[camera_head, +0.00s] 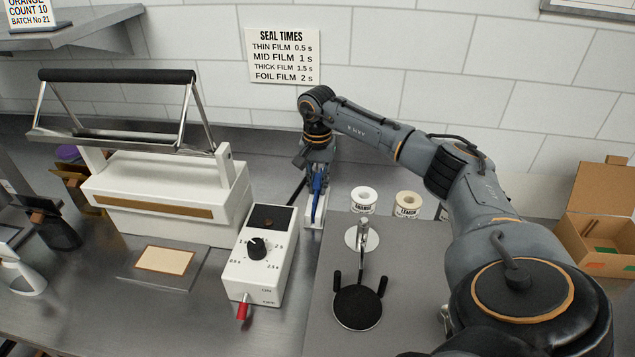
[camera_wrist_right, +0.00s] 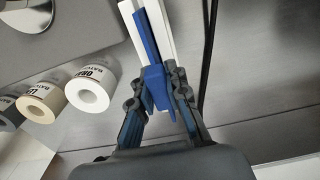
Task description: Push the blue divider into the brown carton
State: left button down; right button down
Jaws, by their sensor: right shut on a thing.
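The blue divider (camera_head: 317,192) stands upright at the back of the bench, in a narrow white holder (camera_head: 313,217). In the right wrist view the blue divider (camera_wrist_right: 150,50) is a long blue strip with white walls along both sides. My right gripper (camera_head: 319,168) points down and is shut on its top end; the fingers (camera_wrist_right: 155,85) close from both sides. An open brown carton (camera_head: 597,238) stands at the far right with its flap up and green and orange pieces inside. My left gripper is not in view.
A white timer box (camera_head: 262,262) with a knob and red switch stands left of the holder. Label rolls (camera_head: 363,200) and a round black-and-metal stand (camera_head: 358,306) are to its right. A white sealer (camera_head: 165,195) and a smaller brown box (camera_head: 72,180) are at left.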

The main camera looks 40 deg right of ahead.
jog(key=shift+r, duration=0.1)
jog(key=shift+r+p, duration=3.5)
jog(key=shift+r, duration=1.4)
jog(key=shift+f, duration=0.1)
